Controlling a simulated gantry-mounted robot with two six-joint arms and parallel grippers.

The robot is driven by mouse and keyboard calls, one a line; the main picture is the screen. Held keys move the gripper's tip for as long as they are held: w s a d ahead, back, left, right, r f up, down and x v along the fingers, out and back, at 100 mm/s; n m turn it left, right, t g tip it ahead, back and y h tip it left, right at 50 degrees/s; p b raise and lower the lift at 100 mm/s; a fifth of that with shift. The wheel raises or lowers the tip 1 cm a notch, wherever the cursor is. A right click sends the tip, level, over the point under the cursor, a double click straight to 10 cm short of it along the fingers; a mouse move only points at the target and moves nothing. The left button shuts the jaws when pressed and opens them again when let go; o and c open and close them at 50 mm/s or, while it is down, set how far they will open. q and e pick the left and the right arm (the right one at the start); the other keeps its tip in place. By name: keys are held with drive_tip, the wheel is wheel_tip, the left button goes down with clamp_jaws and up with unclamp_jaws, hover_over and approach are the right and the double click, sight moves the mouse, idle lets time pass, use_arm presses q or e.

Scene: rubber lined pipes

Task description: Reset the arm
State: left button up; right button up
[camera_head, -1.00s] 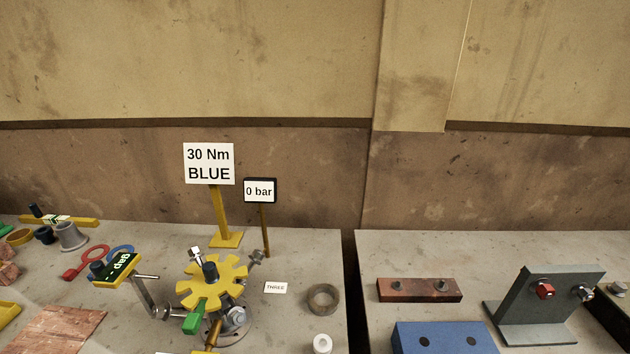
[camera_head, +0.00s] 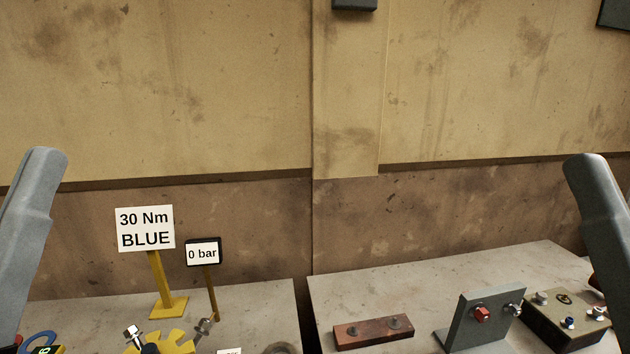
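Two grey links of my arms stand in the head view, one at the far left edge and one at the far right edge. Neither gripper shows, so I cannot see their fingers or whether they hold anything. The task names no separate object.
A "30 Nm BLUE" sign (camera_head: 146,228) and a "0 bar" sign (camera_head: 203,253) stand on the left table (camera_head: 255,303). A yellow notched wheel (camera_head: 172,344) shows below. The right table (camera_head: 350,290) bears a rust-brown block (camera_head: 372,333), a grey bracket (camera_head: 474,318) and a bolted box (camera_head: 566,320). A gap separates the tables.

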use_arm(q)
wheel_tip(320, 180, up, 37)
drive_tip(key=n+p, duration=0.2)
drive_tip(key=p, duration=3.6)
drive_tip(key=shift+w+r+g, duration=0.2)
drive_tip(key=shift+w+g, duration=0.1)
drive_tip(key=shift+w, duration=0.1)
